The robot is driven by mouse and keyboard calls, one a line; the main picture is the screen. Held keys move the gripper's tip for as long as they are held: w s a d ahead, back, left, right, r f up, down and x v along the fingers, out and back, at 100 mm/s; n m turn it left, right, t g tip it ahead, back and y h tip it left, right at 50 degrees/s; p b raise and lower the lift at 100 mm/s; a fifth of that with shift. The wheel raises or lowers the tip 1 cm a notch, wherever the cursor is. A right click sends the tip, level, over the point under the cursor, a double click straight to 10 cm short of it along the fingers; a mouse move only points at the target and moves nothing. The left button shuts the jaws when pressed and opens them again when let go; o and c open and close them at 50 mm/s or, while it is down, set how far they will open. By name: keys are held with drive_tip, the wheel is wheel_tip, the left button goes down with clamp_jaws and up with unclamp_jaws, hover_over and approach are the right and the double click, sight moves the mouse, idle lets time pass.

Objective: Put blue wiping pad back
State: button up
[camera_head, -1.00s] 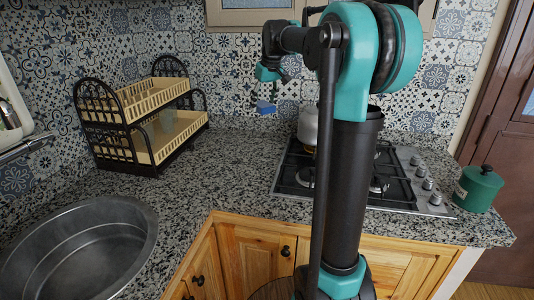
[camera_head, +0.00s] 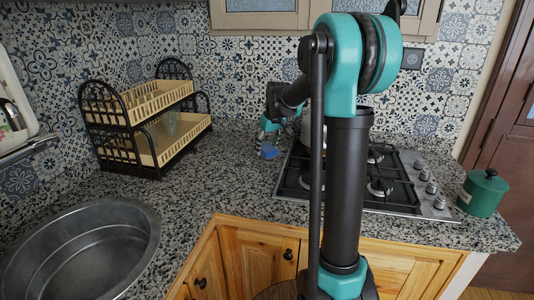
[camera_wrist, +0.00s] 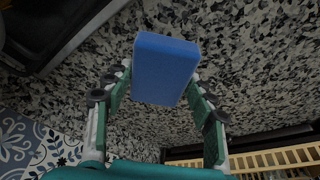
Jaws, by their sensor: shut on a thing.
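The blue wiping pad (camera_wrist: 164,69) is a plain blue block between the two fingers of my gripper (camera_wrist: 160,92) in the wrist view. My gripper is shut on it. In the head view the pad (camera_head: 268,151) is a small blue shape low beside the left edge of the stove, close to the granite counter. My gripper (camera_head: 268,138) is just above it. I cannot tell whether the pad touches the counter.
The gas stove (camera_head: 292,182) is right of the pad, with a kettle (camera_head: 306,128) behind my arm. A two-tier dish rack (camera_head: 150,158) stands left, a sink (camera_head: 80,285) front left, and a green pot (camera_head: 482,192) far right. Counter between rack and stove is clear.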

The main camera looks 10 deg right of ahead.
drive_tip(key=shift+f, duration=1.3)
drive_tip(key=shift+f, duration=0.1)
drive_tip(key=o, duration=1.1)
drive_tip(key=v, duration=1.2)
drive_tip(key=shift+d, duration=0.1)
